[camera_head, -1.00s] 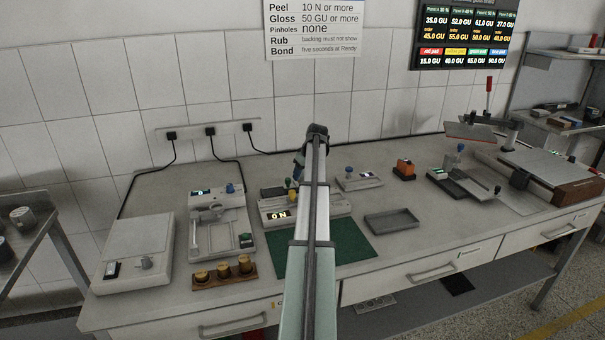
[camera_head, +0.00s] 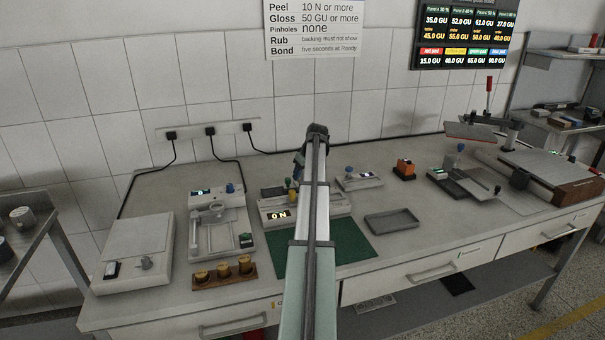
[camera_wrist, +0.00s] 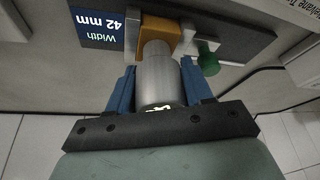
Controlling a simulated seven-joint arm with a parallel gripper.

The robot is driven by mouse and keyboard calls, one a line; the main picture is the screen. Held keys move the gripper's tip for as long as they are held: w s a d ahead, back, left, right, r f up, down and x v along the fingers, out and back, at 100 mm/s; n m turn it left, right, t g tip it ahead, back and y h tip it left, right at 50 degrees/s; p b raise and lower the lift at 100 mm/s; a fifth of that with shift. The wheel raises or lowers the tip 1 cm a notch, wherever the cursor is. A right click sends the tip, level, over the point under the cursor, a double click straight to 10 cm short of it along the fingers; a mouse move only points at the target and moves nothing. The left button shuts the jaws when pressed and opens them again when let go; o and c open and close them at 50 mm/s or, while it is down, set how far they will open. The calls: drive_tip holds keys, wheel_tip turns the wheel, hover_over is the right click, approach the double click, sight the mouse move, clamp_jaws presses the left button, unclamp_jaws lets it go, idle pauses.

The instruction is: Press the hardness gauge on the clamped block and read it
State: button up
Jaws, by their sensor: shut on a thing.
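In the wrist view, my gripper (camera_wrist: 158,80) has its two blue fingers shut on the sides of a grey cylindrical hardness gauge (camera_wrist: 157,72). A small lit readout (camera_wrist: 158,108) shows at the gauge's near end, partly hidden by the gripper's dark bar; I cannot read it. The gauge's far, narrower end is at the orange block (camera_wrist: 164,28); whether it touches is hard to tell. The block sits between the metal jaws of a clamp (camera_wrist: 205,25) with a green knob (camera_wrist: 207,58). In the head view, my arm covers most of this spot.
A dark sign (camera_wrist: 97,28) beside the block reads Width 42 mm. In the head view, a device reading 0 N (camera_head: 278,214), a green mat (camera_head: 350,243) and an empty grey tray (camera_head: 391,221) are near my arm. A peg rack (camera_head: 224,274) stands at left front.

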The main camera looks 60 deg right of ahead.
drive_tip(key=o, duration=1.1)
drive_tip(key=shift+o, duration=0.2)
drive_tip(key=shift+r, duration=0.15)
